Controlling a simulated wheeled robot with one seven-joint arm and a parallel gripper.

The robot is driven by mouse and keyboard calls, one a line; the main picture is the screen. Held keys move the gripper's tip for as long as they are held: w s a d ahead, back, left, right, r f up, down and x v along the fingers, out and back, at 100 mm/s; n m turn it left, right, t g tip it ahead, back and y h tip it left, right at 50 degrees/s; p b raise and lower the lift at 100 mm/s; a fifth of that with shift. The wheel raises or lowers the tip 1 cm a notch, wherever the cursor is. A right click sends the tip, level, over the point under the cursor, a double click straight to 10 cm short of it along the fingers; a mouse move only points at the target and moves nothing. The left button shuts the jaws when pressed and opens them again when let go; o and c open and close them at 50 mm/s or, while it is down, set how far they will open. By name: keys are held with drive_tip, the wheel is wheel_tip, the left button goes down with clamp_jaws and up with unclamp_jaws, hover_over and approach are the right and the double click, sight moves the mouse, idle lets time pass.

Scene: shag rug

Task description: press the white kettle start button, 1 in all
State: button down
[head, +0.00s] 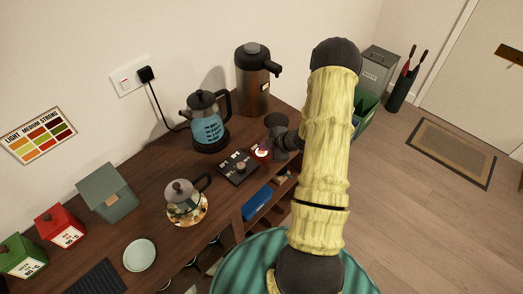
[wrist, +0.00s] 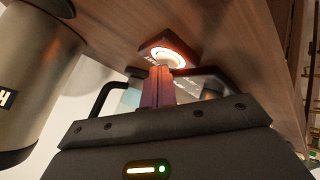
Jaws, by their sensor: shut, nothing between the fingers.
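The white start button (wrist: 168,56) sits in a dark red square base with a bright glowing ring around it. It also shows in the head view (head: 261,152), small, near the table's front edge beside my gripper (head: 271,150). In the wrist view my gripper (wrist: 160,84) is shut and empty, with its fingertips just below the button in the picture. I cannot tell whether they touch it. The glass kettle (head: 208,133) with blue contents and a black lid and handle stands behind and left of the button.
A tall steel dispenser (head: 253,82) stands behind the button. A black panel with a knob (head: 238,167) lies to its left, and a glass pot (head: 184,200) stands further left. A green box (head: 108,192) and a pale green plate (head: 139,255) are at the left.

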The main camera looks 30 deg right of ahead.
drive_tip(key=shift+r+p, duration=0.7)
drive_tip(key=shift+r, duration=0.15)
drive_tip(key=shift+r+p, duration=2)
drive_tip(key=shift+r, duration=0.55)
